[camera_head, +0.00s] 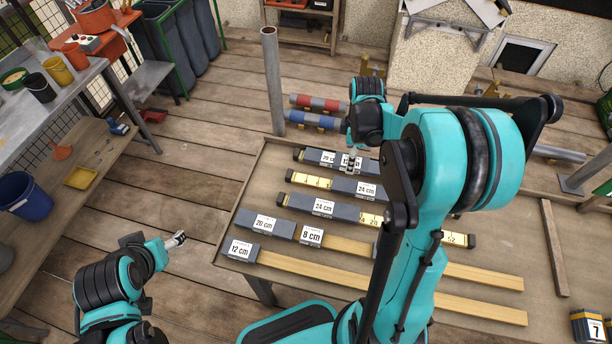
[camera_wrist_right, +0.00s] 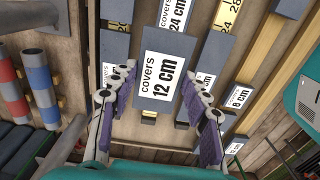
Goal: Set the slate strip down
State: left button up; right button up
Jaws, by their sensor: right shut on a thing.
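My right gripper (camera_wrist_right: 163,88) is shut on a dark grey slate strip (camera_wrist_right: 152,37) with a white label reading "covers 12 cm", which lies between its fingers in the right wrist view. In the head view, the right gripper (camera_head: 352,158) is over the table's back row, beside a slate labelled 20 cm (camera_head: 312,155). The held strip is mostly hidden there, and I cannot tell whether it touches what lies below. My left gripper (camera_head: 178,239) is off the table's left side with nothing visible in it; its finger gap is too small to judge.
The wooden table (camera_head: 262,180) holds rows of slates, including a 24 cm slate (camera_head: 305,203), an 8 cm slate (camera_head: 311,235) and another 12 cm slate (camera_head: 240,249) at the front left. Wooden battens (camera_head: 470,300) extend right. A metal post (camera_head: 272,80) stands at the back left corner.

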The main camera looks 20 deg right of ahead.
jog(key=b, duration=0.4)
send_over(312, 180)
notch_tip(312, 180, down, 7)
jog(key=shift+s, duration=0.1)
jog(key=shift+f+b, duration=0.65)
jog(key=shift+f, duration=1.3)
jog(key=shift+f, duration=0.1)
jog(key=o, duration=1.3)
jog(key=shift+c, duration=0.2)
